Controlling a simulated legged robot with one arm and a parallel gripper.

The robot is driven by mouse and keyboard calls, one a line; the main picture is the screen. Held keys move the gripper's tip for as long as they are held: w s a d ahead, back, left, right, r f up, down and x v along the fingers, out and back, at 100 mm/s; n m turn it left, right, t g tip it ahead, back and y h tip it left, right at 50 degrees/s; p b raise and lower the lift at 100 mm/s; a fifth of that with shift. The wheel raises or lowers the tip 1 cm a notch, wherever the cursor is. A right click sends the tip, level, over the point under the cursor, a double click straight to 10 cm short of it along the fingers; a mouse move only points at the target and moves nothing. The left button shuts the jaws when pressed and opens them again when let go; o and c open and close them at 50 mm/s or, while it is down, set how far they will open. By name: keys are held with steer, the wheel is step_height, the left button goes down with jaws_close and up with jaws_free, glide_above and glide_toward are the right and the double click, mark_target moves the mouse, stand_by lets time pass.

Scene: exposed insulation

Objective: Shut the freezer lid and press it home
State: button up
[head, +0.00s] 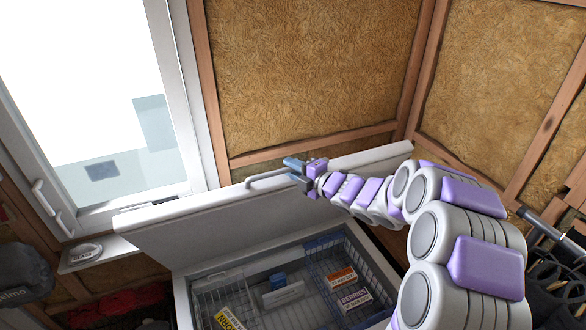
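The white freezer lid (180,225) stands raised, tilted back toward the wall behind the freezer. A light grey bar handle (265,178) sits along its upper edge. The white chest freezer (182,297) is open below it, with its inside showing. My gripper (294,172) is at the right end of the handle, with its fingertips pointing left. One finger shows above the handle and one below it. I cannot tell whether they are closed on the bar or just around it.
Inside the freezer are wire baskets (316,253) and several boxes, including a red-and-white one (355,299) and a yellow one (230,318). A window (188,95) is at the left, above a sill (100,252). Dark gear (560,270) is at the right.

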jaws_close()
steer(key=shift+s+f, duration=0.1)
steer(key=shift+f, duration=0.1)
